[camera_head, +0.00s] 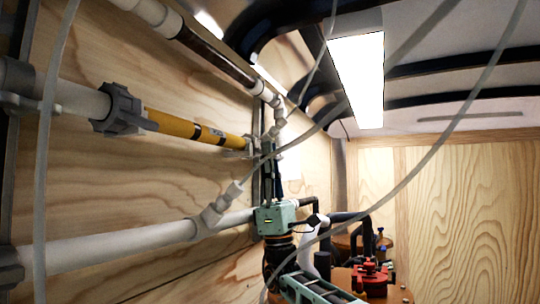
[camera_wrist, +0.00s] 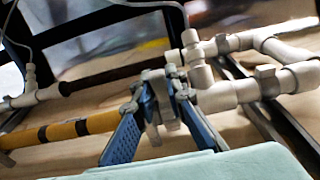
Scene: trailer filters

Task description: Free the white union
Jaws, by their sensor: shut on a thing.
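The white union (camera_wrist: 167,113), a pale grey-white coupling with lugs, sits at the end of the yellow filter tube (camera_wrist: 75,130) where white pipe begins. In the wrist view my gripper (camera_wrist: 158,90) has its two blue fingers on either side of this union, shut on it. In the head view the union (camera_head: 250,146) is at the right end of the yellow tube (camera_head: 190,130), partly hidden by pipes and my gripper (camera_head: 268,165). The exact finger contact is too small to tell.
White pipes (camera_wrist: 235,95) bend close beside my gripper on the right. A dark filter tube (camera_head: 215,55) runs above, a white pipe (camera_head: 110,245) below. Loose hoses cross the head view. A red tool (camera_head: 371,273) lies at lower right.

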